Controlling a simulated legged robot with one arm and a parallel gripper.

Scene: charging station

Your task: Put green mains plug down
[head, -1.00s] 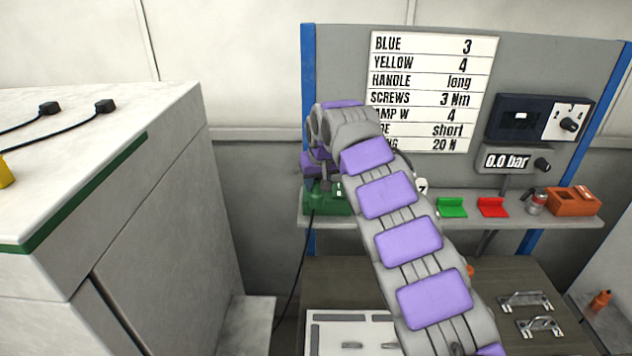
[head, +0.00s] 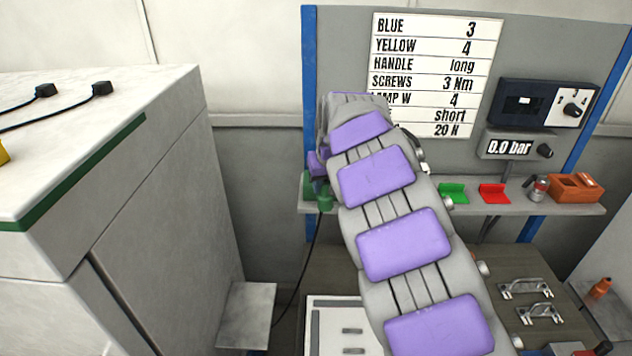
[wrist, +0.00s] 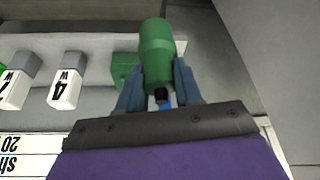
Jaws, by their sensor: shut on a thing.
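The green mains plug (wrist: 157,52) is a green cylinder, held between the fingers of my gripper (wrist: 158,82) in the wrist view. It also shows in the head view (head: 325,198), at the left end of the shelf, with a black cable hanging below. A green block (wrist: 124,68) on the shelf is beside the plug in the wrist view. The block also shows in part in the head view (head: 308,186). My arm hides most of my gripper there. I cannot tell whether plug and block touch.
The grey shelf (head: 523,208) carries a green tray (head: 453,193), a red tray (head: 494,193) and an orange box (head: 575,188). White lamp blocks (wrist: 66,92) stand near my gripper. A white cabinet (head: 165,225) stands left. Handles (head: 530,290) lie on the lower bench.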

